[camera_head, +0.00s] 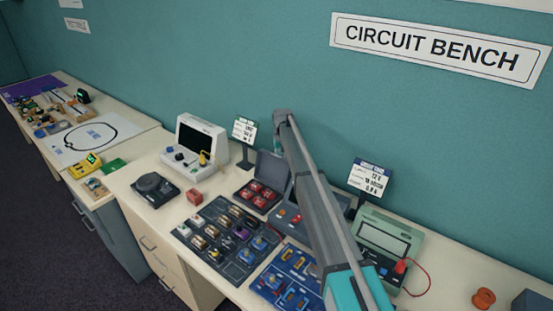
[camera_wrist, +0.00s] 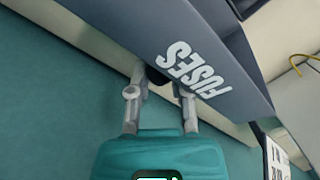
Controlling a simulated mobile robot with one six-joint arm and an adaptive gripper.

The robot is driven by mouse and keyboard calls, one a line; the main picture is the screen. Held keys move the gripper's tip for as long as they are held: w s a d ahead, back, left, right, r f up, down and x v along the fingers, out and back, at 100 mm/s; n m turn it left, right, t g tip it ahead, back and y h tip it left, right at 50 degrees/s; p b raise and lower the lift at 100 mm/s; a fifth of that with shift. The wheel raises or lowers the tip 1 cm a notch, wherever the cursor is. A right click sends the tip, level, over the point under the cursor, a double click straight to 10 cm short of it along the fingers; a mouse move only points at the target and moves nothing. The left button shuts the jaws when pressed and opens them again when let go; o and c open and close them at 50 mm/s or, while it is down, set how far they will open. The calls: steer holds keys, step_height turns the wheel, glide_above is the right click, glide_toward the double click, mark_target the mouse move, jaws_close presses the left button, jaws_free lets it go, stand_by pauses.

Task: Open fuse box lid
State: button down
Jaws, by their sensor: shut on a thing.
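The fuse box (camera_head: 246,196) is a dark grey case holding several red parts, near the middle of the bench in the head view. Its dark grey lid (camera_head: 269,165) stands raised, roughly upright, at the back of the case. In the wrist view the lid (camera_wrist: 230,62) fills the upper middle, with "FUSES" in white letters. My gripper (camera_wrist: 160,80) is shut on a small dark knob (camera_wrist: 157,76) at the lid's edge, one finger on each side. The knob is mostly hidden. In the head view my arm hides most of the gripper behind the lid.
A white device (camera_head: 203,142) with a yellow lead stands left of the fuse box. Small sign stands (camera_head: 243,131) and (camera_head: 370,178) rise behind. A dark parts tray (camera_head: 225,240) and a blue board (camera_head: 268,282) lie in front. A green meter (camera_head: 385,238) is right of my arm.

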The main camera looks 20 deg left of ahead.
steer(key=shift+w+d, duration=0.35)
steer(key=shift+d, duration=0.05)
steer(key=c, duration=0.5)
jaws_free()
steer(key=shift+w+f+g, duration=0.1)
steer(key=shift+w+g, duration=0.05)
steer(key=shift+g, duration=0.15)
steer(key=shift+a, duration=0.1)
